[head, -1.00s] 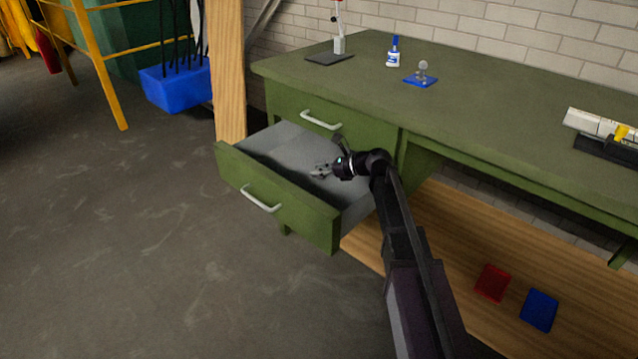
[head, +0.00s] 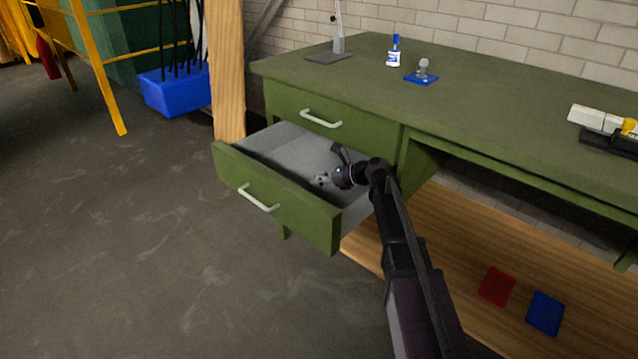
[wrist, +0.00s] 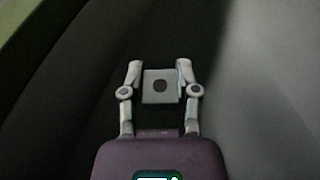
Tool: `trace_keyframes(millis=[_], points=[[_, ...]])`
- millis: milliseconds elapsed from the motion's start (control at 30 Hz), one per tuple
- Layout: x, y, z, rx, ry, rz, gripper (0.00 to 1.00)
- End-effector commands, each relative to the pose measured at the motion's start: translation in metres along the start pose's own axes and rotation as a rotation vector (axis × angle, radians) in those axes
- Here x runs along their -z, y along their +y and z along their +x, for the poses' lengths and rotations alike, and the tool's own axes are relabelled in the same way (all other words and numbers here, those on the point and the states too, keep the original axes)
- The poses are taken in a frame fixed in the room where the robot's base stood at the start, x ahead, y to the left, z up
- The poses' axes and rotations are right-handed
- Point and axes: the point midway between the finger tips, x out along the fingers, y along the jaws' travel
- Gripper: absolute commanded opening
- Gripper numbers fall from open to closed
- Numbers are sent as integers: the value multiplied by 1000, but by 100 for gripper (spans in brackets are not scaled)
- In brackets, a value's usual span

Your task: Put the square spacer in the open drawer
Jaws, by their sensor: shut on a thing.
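The square spacer (wrist: 160,86) is a small grey plate with a round dark hole, seen in the wrist view between the two fingers of my gripper (wrist: 158,72). The fingers are shut on its left and right sides. In the head view my gripper (head: 321,181) is over the inside of the open drawer (head: 285,205), with the spacer too small to make out there. The drawer is green outside with a grey interior and a white handle. I cannot tell whether the spacer touches the drawer floor.
The green desk (head: 470,110) holds a bottle (head: 394,52), a blue-based item (head: 422,74) and a grey stand (head: 335,50). A closed drawer (head: 322,120) is above the open one. Red (head: 497,286) and blue (head: 545,313) trays lie on the wooden board at lower right.

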Motion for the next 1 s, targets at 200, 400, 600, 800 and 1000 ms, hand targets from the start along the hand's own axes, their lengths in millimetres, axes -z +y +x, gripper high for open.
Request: trace_keyframes(millis=[200,400,600,800,1000], points=[[-1,0,0,0,0,0,0],[3,0,2,-1,0,0,0],[7,0,4,-1,0,0,0],[11,0,5,-1,0,0,0],[11,1,5,-1,0,-1,47]])
